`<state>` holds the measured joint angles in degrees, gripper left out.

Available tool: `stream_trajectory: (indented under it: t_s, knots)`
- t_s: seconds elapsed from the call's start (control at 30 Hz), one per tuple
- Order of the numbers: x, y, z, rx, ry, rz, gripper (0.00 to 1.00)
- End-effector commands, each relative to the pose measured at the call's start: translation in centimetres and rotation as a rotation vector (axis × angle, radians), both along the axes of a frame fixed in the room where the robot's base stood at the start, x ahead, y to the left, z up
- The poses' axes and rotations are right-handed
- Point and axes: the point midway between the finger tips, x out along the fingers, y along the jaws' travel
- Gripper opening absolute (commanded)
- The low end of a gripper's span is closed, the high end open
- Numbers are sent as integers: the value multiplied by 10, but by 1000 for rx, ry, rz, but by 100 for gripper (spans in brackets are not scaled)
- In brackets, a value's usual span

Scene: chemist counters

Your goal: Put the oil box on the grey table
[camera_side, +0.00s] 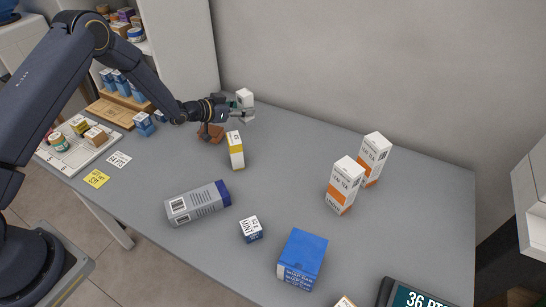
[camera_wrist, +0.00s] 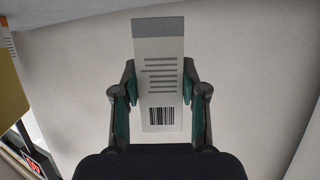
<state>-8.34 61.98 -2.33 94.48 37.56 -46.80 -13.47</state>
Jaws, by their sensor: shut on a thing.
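My gripper (camera_side: 243,110) is at the far back of the grey table (camera_side: 290,160), near the wall. It is shut on a white box (camera_side: 244,97), held upright. In the wrist view the white box (camera_wrist: 159,75) has a grey band at its top, lines of print and a barcode, with a finger on either side. No product name shows on that face, so I cannot tell if it is the oil box. In the side view the gripper partly hides it, and I cannot tell whether it touches the table.
Two tall white and orange boxes (camera_side: 342,186) (camera_side: 373,160) stand at the right. A white and yellow box (camera_side: 235,150), a lying grey box (camera_side: 197,203), a small blue and white box (camera_side: 251,229) and a blue box (camera_side: 302,258) are nearer. The table's middle is clear.

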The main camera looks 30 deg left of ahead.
Motion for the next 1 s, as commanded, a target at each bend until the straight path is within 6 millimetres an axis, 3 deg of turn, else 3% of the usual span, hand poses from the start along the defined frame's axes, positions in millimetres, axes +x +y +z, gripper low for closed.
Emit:
stream_trajectory:
  t_s: [0.2, 0.4, 1.0]
  knots:
    - [13, 0, -18, 1, 1, 0, 3]
    - [12, -1, -43, 1, 0, -1, 3]
    - [12, 0, -53, 0, -1, 0, 3]
